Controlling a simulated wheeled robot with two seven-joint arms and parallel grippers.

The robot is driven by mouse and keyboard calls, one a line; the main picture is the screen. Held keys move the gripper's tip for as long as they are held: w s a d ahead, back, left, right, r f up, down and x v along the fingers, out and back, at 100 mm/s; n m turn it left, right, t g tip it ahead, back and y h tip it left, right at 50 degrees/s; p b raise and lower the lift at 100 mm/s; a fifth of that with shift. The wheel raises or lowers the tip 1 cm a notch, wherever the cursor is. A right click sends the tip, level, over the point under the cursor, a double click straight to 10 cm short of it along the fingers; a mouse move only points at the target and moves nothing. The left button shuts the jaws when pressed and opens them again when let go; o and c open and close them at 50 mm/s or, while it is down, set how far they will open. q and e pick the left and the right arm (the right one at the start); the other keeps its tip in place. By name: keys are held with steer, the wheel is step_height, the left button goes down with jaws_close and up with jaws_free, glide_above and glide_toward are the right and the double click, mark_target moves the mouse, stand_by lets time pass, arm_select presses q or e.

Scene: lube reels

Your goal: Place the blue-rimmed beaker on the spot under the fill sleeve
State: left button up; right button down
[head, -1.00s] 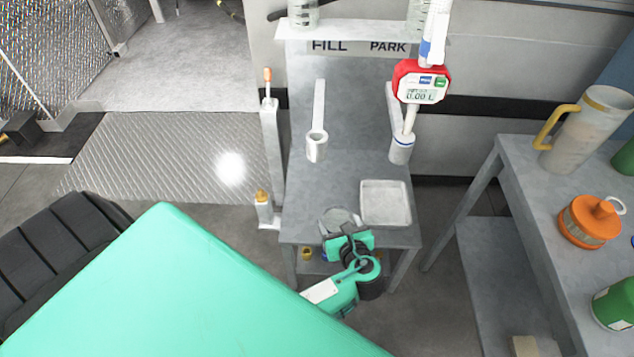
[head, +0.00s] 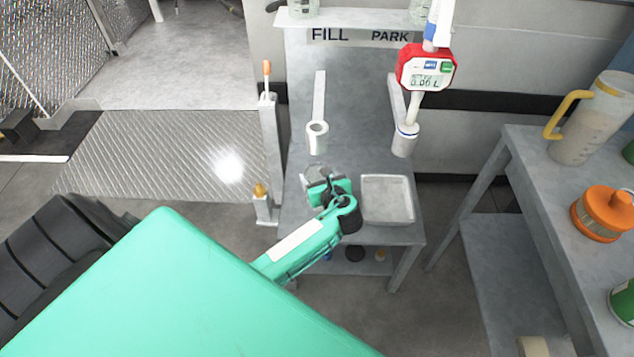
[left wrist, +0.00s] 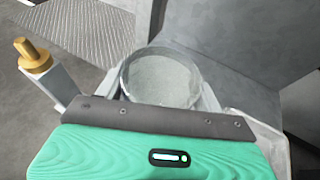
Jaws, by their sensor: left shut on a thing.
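My left gripper (head: 324,188) is shut on a clear round beaker (head: 316,174), mostly hidden behind it in the head view. In the left wrist view the open top of the beaker (left wrist: 160,76) faces the camera, between the fingers; no blue on its rim can be made out. The white fill sleeve (head: 317,137) hangs on the back panel under the FILL label, with the beaker just in front of and below it. The spot under the sleeve is hidden. I cannot tell whether the beaker touches the grey stand (head: 300,215). My right gripper is out of view.
A shallow square tray (head: 387,219) sits right of the gripper. A red metering nozzle (head: 425,68) is parked above it. An orange-tipped post (head: 260,190) stands close on the left. The right table (head: 530,180) holds a jug (head: 592,120) and an orange-lidded jar (head: 604,212).

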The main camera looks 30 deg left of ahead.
mark_target(315, 177)
arm_select(q)
steer(key=shift+w+a, duration=0.45)
steer(key=shift+a, duration=0.15)
steer(key=shift+f, duration=0.35)
step_height(315, 177, down, 3)
steer(key=shift+r+b, duration=0.1)
steer(key=shift+b, duration=0.55)
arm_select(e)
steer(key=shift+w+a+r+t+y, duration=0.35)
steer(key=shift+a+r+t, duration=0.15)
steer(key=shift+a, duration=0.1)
arm_select(q)
steer(key=o, duration=1.4)
steer(key=shift+c, duration=0.2)
